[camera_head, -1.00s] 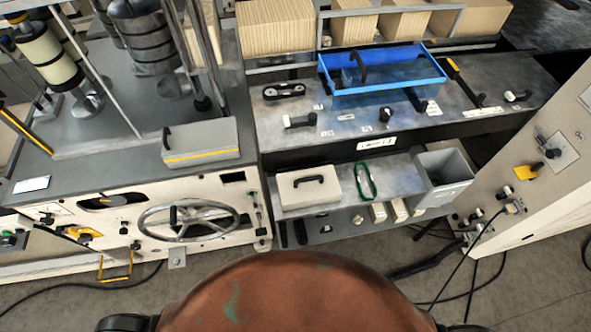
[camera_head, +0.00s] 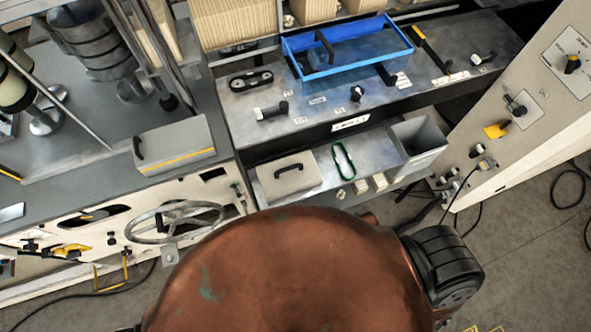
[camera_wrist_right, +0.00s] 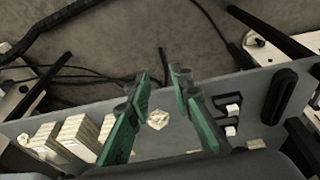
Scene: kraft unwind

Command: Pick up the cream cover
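The cream cover (camera_head: 288,177) is a flat, pale, box-like piece with a black bar handle on top. It lies on the left end of the low grey shelf in the head view, just in front of my copper-coloured body. No gripper shows in the head view, so nothing is seen touching the cover. My right gripper (camera_wrist_right: 161,86) shows in the right wrist view with its green-padded fingers apart and nothing between them. It is over a grey surface with pale blocks. I cannot make out the cream cover there. My left gripper is out of sight.
A green loop (camera_head: 343,161) lies right of the cover, and a grey bin (camera_head: 418,140) stands at the shelf's right end. A blue tray (camera_head: 345,62) sits on the upper deck. A grey cover with a yellow stripe (camera_head: 175,147) and a handwheel (camera_head: 172,222) are at left.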

